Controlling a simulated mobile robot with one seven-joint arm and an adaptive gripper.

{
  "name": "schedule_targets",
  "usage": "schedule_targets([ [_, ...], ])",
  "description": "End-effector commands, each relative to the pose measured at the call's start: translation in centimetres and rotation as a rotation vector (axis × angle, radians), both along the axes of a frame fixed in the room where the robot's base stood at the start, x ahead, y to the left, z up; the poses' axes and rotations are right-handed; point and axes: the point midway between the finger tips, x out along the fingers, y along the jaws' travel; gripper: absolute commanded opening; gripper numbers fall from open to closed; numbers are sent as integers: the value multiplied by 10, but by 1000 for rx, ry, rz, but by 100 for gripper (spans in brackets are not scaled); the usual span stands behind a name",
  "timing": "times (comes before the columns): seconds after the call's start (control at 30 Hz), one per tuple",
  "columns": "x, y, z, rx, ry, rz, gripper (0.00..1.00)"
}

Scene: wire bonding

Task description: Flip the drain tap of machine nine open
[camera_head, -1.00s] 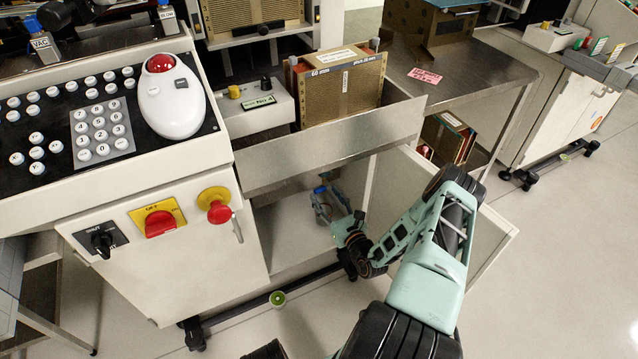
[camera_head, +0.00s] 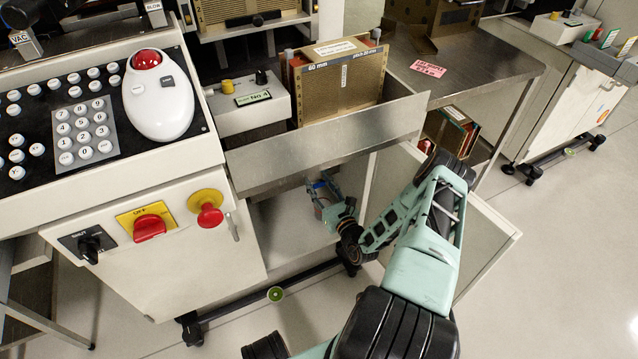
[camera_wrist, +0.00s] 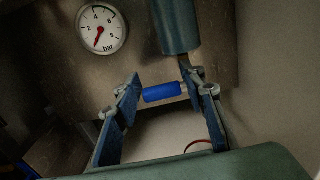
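The drain tap shows in the wrist view as a short blue handle (camera_wrist: 163,92) lying nearly level below a blue-grey cylinder (camera_wrist: 174,25). My gripper (camera_wrist: 165,92) is open, with one finger on each side of the blue handle. The handle's right end is close to the right finger; I cannot tell whether they touch. In the head view my gripper (camera_head: 320,188) reaches into the open cabinet (camera_head: 275,225) under the machine, partly hidden by the metal ledge above.
A pressure gauge (camera_wrist: 102,29) sits at the upper left in the wrist view. A thin red cable or hose (camera_wrist: 198,145) curves below. The open cabinet door (camera_head: 487,240) stands right of my arm. The metal ledge (camera_head: 325,150) overhangs the opening.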

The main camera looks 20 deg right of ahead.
Motion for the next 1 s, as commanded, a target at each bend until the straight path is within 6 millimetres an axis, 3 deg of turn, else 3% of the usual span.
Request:
schedule_targets([
  [0.27, 0, 0, 0, 0, 0, 0, 6],
  [0.67, 0, 1, -3, -88, -2, 1, 6],
  [1.0, 0, 1, -12, -364, -11, 1, 6],
])
